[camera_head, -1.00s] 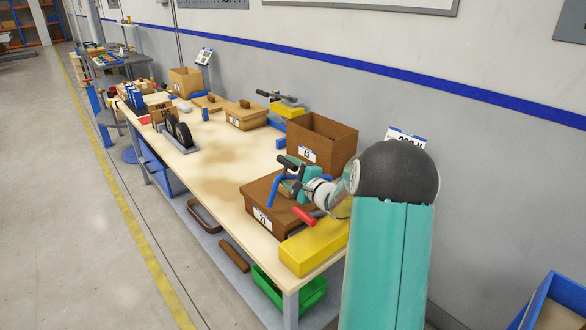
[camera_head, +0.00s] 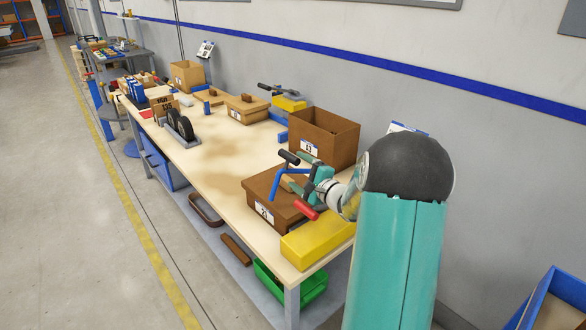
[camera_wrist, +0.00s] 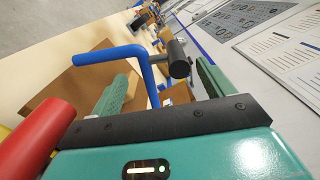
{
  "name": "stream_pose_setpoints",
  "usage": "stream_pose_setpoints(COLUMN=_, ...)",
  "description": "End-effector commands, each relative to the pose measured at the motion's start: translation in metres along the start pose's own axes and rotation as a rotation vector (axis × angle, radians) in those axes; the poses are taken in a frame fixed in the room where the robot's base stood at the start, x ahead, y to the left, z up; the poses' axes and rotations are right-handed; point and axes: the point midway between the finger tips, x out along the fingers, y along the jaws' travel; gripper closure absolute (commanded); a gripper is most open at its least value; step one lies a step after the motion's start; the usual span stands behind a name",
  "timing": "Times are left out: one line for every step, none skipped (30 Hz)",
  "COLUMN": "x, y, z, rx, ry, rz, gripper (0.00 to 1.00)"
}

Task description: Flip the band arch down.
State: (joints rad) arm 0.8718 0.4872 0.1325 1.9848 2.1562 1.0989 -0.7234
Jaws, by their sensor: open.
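A bent blue bar, which I take to be the band arch, stands raised near the brown box labelled 21 in the head view (camera_head: 275,187). In the wrist view the blue bar (camera_wrist: 112,53) bends down between my fingers, with a black cylindrical grip (camera_wrist: 178,58) beside its upper end. A red handle (camera_head: 306,210) sits lower, near the yellow block (camera_head: 318,238); it is large at the left of the wrist view (camera_wrist: 38,138). My gripper (camera_wrist: 160,75) is open, with green fingers on either side of the bar. I cannot tell whether either finger touches it.
The closed brown box (camera_head: 262,190) and an open brown box (camera_head: 325,135) stand close around my gripper. Further back are a yellow block with a black-handled lever (camera_head: 288,103), lidded boxes and black wheels (camera_head: 180,125). The bench middle (camera_head: 225,165) is clear.

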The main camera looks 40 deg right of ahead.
Motion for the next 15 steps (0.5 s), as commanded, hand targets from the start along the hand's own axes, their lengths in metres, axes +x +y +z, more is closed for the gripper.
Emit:
stream_pose_setpoints(x=-0.012, y=-0.001, z=-0.001, rx=0.0, ry=0.003, rz=-0.001, gripper=0.2)
stream_pose_setpoints(x=-0.019, y=-0.001, z=-0.001, rx=0.0, ry=0.004, rz=-0.001, gripper=0.2)
stream_pose_setpoints(x=-0.029, y=-0.001, z=-0.001, rx=-0.001, ry=0.003, rz=-0.001, gripper=0.2)
stream_pose_setpoints(x=-0.035, y=-0.001, z=-0.001, rx=-0.001, ry=0.004, rz=-0.001, gripper=0.2)
stream_pose_setpoints(x=-0.042, y=-0.001, z=-0.001, rx=0.0, ry=0.004, rz=-0.001, gripper=0.2)
stream_pose_setpoints(x=-0.051, y=-0.001, z=0.0, rx=0.0, ry=0.003, rz=-0.002, gripper=0.2)
stream_pose_setpoints(x=-0.057, y=-0.001, z=-0.001, rx=0.0, ry=0.004, rz=-0.001, gripper=0.2)
stream_pose_setpoints(x=-0.064, y=-0.001, z=-0.001, rx=0.0, ry=0.005, rz=-0.001, gripper=0.2)
stream_pose_setpoints(x=-0.071, y=-0.001, z=0.0, rx=0.001, ry=0.004, rz=-0.001, gripper=0.2)
stream_pose_setpoints(x=-0.076, y=0.0, z=0.0, rx=0.001, ry=0.004, rz=0.0, gripper=0.2)
stream_pose_setpoints(x=-0.081, y=-0.001, z=0.0, rx=0.0, ry=0.003, rz=0.0, gripper=0.2)
stream_pose_setpoints(x=-0.087, y=-0.001, z=-0.001, rx=0.0, ry=0.004, rz=-0.001, gripper=0.2)
stream_pose_setpoints(x=-0.09, y=0.0, z=-0.001, rx=0.0, ry=0.004, rz=-0.001, gripper=0.2)
stream_pose_setpoints(x=-0.093, y=0.0, z=-0.001, rx=0.001, ry=0.004, rz=-0.001, gripper=0.2)
stream_pose_setpoints(x=-0.096, y=0.0, z=0.0, rx=0.001, ry=0.003, rz=0.0, gripper=0.2)
